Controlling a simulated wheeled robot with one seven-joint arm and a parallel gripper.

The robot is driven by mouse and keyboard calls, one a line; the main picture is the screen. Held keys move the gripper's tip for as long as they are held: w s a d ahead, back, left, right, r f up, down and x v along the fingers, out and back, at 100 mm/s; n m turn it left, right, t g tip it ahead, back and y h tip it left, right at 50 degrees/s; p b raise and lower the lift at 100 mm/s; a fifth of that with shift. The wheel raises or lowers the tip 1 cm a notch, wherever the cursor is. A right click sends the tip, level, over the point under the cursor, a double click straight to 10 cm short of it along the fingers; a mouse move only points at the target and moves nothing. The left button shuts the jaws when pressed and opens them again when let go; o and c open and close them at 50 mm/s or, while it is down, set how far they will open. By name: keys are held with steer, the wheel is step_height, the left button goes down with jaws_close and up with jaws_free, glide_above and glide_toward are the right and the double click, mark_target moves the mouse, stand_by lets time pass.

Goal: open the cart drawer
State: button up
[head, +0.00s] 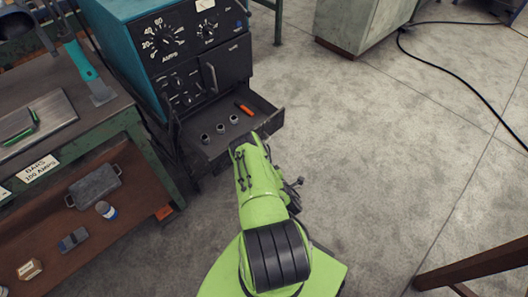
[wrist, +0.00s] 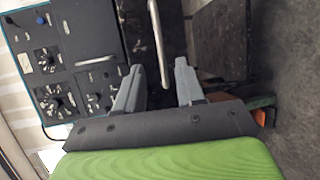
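The cart drawer (head: 262,108) is a dark tray low on the front of the blue and black machine cart (head: 190,50). It stands pulled out, and its inside shows in the head view. Three small grey cylinders and an orange piece lie in it. My gripper (wrist: 158,80) is at the drawer's front; in the head view my green arm hides it. In the wrist view its two grey fingers are apart. A pale bar handle (wrist: 157,40) runs between them, with a visible gap on each side.
A workbench (head: 128,108) with tools on top and a lower shelf stands close on the left. A grey cabinet (head: 350,25) stands at the back. A black cable (head: 440,66) lies on the floor at right. The floor right of the drawer is clear.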

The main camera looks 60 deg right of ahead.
steer(key=p+v, duration=0.1)
steer(key=p, duration=0.2)
steer(key=shift+s+a+r, duration=0.15)
steer(key=shift+s+a, duration=0.1)
steer(key=shift+s, duration=0.05)
stand_by(0.3)
